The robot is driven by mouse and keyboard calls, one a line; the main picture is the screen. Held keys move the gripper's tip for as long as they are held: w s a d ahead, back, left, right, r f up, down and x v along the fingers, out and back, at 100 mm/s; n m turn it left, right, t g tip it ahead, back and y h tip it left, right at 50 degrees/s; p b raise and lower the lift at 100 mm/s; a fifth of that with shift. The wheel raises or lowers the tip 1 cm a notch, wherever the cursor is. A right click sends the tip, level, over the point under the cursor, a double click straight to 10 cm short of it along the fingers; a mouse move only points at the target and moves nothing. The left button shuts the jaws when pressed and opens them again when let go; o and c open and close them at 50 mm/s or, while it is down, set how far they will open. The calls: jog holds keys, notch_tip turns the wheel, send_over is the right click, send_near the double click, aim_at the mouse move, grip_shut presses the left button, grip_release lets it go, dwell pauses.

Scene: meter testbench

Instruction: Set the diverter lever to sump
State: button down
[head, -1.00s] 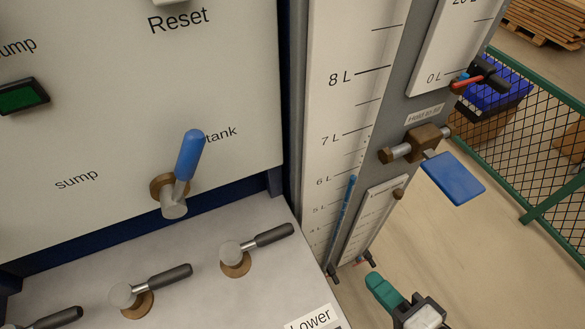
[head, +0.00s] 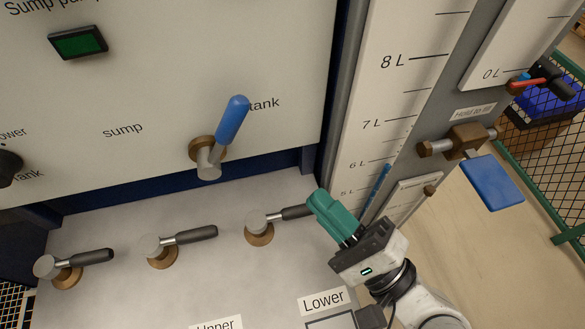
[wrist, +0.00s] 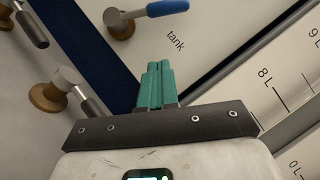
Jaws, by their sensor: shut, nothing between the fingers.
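The diverter lever (head: 231,121) has a blue handle on a grey hub with a brass collar. It sits on the pale panel between the labels "sump" (head: 123,131) and "tank" (head: 264,104). Its handle points up and right, toward "tank". The lever also shows at the top of the wrist view (wrist: 150,12). My gripper (head: 322,200) has teal fingers, shut and empty. In the head view it is right of and below the lever, apart from it, close to the right-hand black-handled valve. In the wrist view its fingertips (wrist: 158,66) are together.
Several black-handled valves stand on the lower shelf, including a left one (head: 95,256), a middle one (head: 190,237) and a right one (head: 290,213). The litre scale (head: 390,95) rises at right. A blue paddle (head: 492,183) juts out beyond it.

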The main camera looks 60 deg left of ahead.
jog(key=p, duration=0.2)
send_near(222, 138)
jog(key=w+a+f, duration=0.1)
jog(key=w+a, duration=0.3)
jog(key=a, duration=0.1)
jog(key=shift+s+a+r+p, duration=0.25)
jog(key=shift+s+r+p, duration=0.05)
jog(key=shift+s, duration=0.2)
jog(key=shift+s+a+r+p, duration=0.25)
jog(key=shift+s+p, duration=0.05)
jog(key=shift+s, duration=0.25)
jog(key=shift+s+a+r+p, duration=0.25)
jog(key=shift+s+r+p, duration=0.05)
jog(key=shift+s, duration=0.2)
jog(key=shift+r, duration=0.1)
jog(key=shift+s+r+n+h+p, duration=0.15)
jog(key=shift+n+h+p, duration=0.15)
jog(key=shift+n+p, duration=0.1)
